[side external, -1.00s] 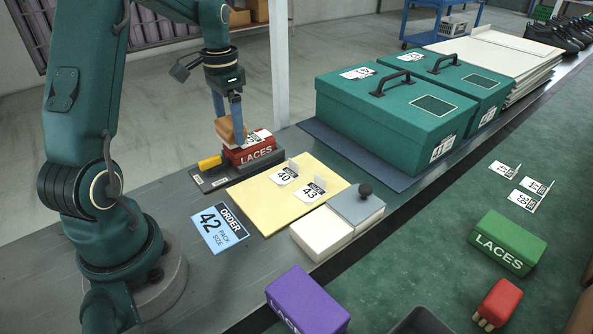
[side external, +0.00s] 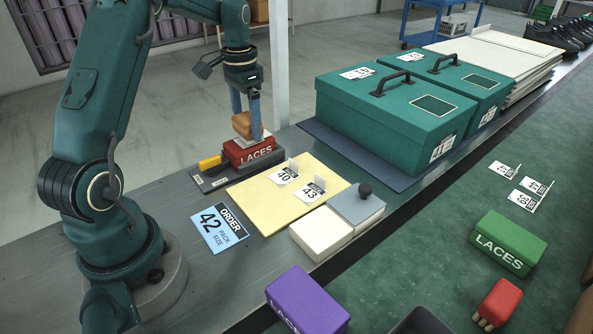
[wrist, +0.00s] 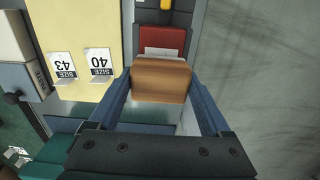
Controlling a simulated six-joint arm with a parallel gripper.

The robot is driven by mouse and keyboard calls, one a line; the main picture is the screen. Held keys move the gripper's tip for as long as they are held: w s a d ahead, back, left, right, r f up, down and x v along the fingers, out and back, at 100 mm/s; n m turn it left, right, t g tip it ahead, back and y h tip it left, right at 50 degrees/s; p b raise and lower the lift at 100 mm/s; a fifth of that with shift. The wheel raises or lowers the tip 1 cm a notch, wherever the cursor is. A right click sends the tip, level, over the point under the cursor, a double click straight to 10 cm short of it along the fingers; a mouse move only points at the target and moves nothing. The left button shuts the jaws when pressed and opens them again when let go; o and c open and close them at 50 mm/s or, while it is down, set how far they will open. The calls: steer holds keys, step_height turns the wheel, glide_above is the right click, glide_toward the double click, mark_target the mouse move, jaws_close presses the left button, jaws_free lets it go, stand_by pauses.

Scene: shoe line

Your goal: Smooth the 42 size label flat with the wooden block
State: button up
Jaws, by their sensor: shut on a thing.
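My gripper (side external: 246,116) is shut on the wooden block (side external: 242,127), an orange-brown block, with one finger on either side. The block is over the top of the red LACES box (side external: 254,153). The white size label (side external: 266,134) on that box is mostly hidden by the block; only a pale edge shows, and its number cannot be read. In the wrist view the block (wrist: 161,80) fills the space between the fingers, and a strip of the label (wrist: 163,52) shows past it on the red box (wrist: 163,39). I cannot tell whether the block presses on the label.
The red box sits in a dark holder with a yellow part (side external: 209,163). In front lies a cream board (side external: 262,205) with labels 40 and 43. A blue order card (side external: 219,228) reads 42. Large green boxes (side external: 395,120) stand to the right.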

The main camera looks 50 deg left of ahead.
steer(key=shift+r, duration=3.05)
steer(key=shift+r, duration=1.5)
